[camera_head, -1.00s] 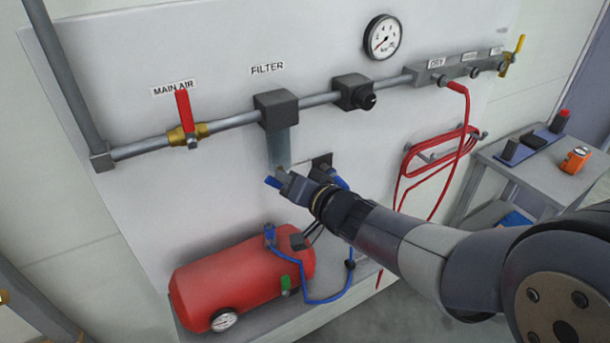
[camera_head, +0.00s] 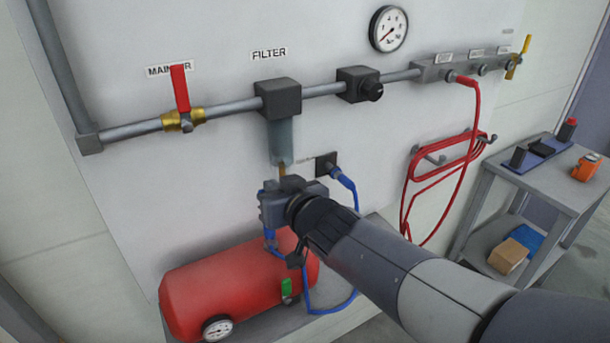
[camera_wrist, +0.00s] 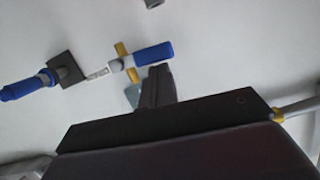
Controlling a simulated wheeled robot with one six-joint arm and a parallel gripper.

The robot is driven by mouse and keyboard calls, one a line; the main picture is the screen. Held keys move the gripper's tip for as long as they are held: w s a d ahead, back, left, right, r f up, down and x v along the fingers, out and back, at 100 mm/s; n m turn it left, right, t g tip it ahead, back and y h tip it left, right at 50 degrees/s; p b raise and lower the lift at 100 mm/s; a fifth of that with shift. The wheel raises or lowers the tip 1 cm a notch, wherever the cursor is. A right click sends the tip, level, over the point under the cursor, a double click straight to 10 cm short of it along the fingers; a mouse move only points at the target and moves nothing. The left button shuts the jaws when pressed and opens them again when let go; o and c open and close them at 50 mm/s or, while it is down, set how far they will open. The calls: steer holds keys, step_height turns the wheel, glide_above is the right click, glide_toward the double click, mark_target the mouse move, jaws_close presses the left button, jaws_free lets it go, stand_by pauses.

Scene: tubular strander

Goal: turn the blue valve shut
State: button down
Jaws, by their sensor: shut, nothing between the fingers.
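The blue valve handle (camera_wrist: 153,53) shows in the wrist view. It sticks out to the right from a brass valve body (camera_wrist: 123,61), roughly crosswise to it. My gripper (camera_wrist: 159,72) is shut and empty there, its fingertips just below the handle; I cannot tell if they touch it. In the head view, my gripper (camera_head: 272,203) is below the clear filter bowl (camera_head: 281,142) and covers the blue handle. A bit of brass (camera_head: 282,169) shows between bowl and gripper.
A black wall plate with a blue hose fitting (camera_head: 343,178) is just right of my gripper. The red tank (camera_head: 230,288) is below. The main air valve with red lever (camera_head: 180,88) is at upper left. A grey cart (camera_head: 560,195) stands at right.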

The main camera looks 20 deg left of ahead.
steer(key=shift+s+f, duration=0.1)
stand_by(0.7)
steer(key=s+d+r+p, duration=0.5)
steer(key=d+r+p, duration=0.1)
steer(key=d+p, duration=0.1)
steer(key=shift+s+d+r+p, duration=0.3)
steer(key=shift+r+p, duration=0.1)
steer(key=shift+p, duration=0.1)
steer(key=w+a+f, duration=0.6)
steer(key=a, duration=0.1)
steer(key=shift+a+f, duration=0.2)
steer(key=shift+f, duration=0.05)
stand_by(0.6)
